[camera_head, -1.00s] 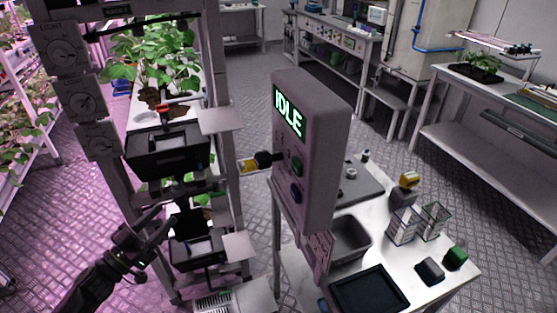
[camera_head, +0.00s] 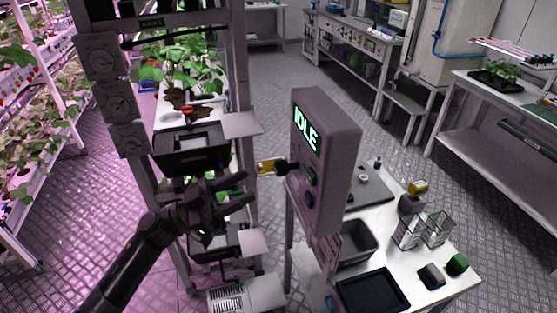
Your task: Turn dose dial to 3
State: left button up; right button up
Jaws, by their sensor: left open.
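A grey control box (camera_head: 327,160) stands at the near end of the white table, its green display reading IDLE. A dark knob (camera_head: 283,167) sticks out from its left face, with green and blue buttons beside it. My left gripper (camera_head: 249,187) is open and empty, in front of the rack, left of the box and apart from the knob. My right gripper is not in view.
Black bins (camera_head: 190,160) and leafy plants (camera_head: 180,67) sit in the rack. The white table (camera_head: 393,247) holds a grey tray (camera_head: 357,243), a black tray (camera_head: 373,289) and clear containers (camera_head: 437,228). Floor is free behind the box.

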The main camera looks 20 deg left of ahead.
aim_at(276, 170)
pick_arm(q)
jog(key=p+x, duration=0.3)
jog(key=x, duration=0.5)
jog(key=shift+d, duration=0.1)
jog(key=shift+w+d+r+p, duration=0.1)
jog(key=shift+w+d+p, duration=0.2)
jog(key=shift+d, duration=0.1)
jog(key=c, duration=1)
jog(key=shift+o, duration=0.2)
